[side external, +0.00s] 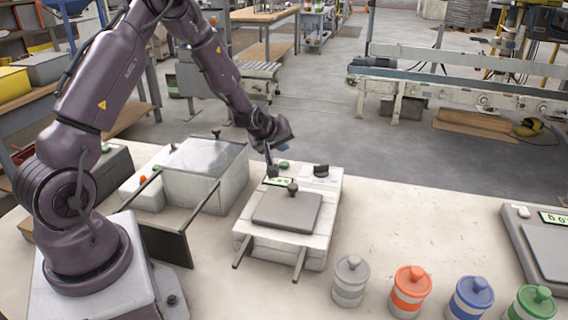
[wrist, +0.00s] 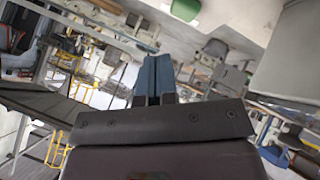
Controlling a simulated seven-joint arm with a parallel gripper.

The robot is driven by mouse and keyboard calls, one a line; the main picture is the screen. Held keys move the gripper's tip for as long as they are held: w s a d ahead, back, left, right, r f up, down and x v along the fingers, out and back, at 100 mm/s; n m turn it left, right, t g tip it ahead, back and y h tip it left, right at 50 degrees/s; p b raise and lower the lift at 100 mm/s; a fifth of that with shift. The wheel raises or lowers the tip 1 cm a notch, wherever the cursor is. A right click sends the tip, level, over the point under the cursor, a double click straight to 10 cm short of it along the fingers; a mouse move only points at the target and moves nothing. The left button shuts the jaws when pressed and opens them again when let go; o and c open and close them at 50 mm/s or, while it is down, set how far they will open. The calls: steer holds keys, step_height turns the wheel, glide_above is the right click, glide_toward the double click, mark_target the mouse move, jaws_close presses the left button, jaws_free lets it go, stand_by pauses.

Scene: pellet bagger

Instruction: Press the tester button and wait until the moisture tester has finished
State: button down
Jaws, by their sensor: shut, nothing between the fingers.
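The moisture tester, as I take it, is the pale box (side external: 250,225) with a grey knobbed lid (side external: 287,210) in the side view. A small green lit display (side external: 279,181) and a green button (side external: 284,165) are at its back. The lid lies flat on top. My gripper (side external: 271,172) is shut and empty, pointing down over the tester's back edge, close to the display and button. I cannot tell whether it touches anything. In the wrist view, the blue fingers (wrist: 153,76) are together, and a green part (wrist: 185,10) shows beyond them.
Left of the tester stands a pale box (side external: 205,185) with a clear lid. Jars with grey (side external: 352,285), orange (side external: 410,290), blue (side external: 470,297) and green lids (side external: 534,303) line the front. A scale (side external: 545,245) is at right. The table behind the jars is clear.

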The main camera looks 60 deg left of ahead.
mark_target(282, 163)
steer(key=shift+f, duration=1)
stand_by(1.3)
steer(key=shift+f, duration=0.4)
steer(key=shift+f, duration=0.5)
stand_by(0.6)
steer(key=shift+r, duration=0.9)
steer(key=shift+r, duration=0.1)
steer(key=shift+r, duration=2.45)
